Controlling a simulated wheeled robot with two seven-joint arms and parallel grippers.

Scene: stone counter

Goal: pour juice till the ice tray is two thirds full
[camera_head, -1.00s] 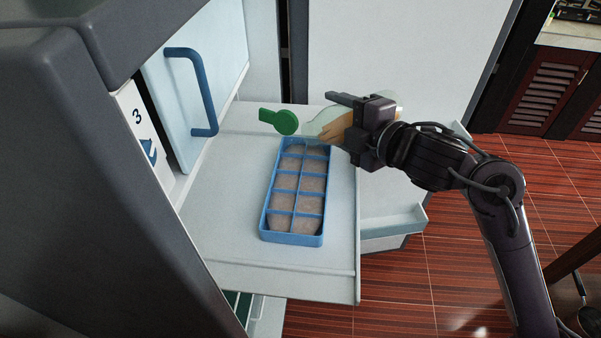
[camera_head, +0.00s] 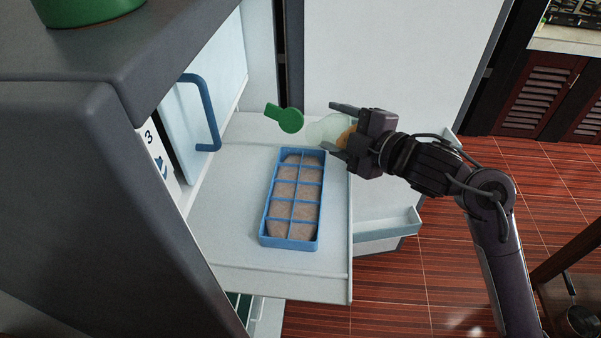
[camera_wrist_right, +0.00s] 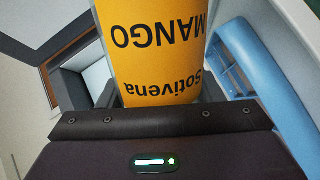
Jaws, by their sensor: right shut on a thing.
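My right gripper (camera_head: 337,130) is shut on a juice bottle (camera_head: 327,128), just beyond the far end of the ice tray. The bottle has a clear neck and a green flip cap (camera_head: 291,120) whose lid hangs open to the left. It appears tilted, with the cap end leftward. In the right wrist view its orange Sotivena MANGO label (camera_wrist_right: 155,45) fills the top middle. The blue ice tray (camera_head: 289,244) lies flat, with two rows of compartments. Grey-brown contents show in them; I cannot tell their exact level. No juice stream is visible. My left gripper is out of view.
The tray rests on a pale pulled-out shelf (camera_head: 225,205). A blue-handled door (camera_head: 208,110) stands to its left, beside a dark grey cabinet (camera_head: 110,190). A green round object (camera_head: 90,8) is on top of the cabinet. Bare shelf surrounds the tray.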

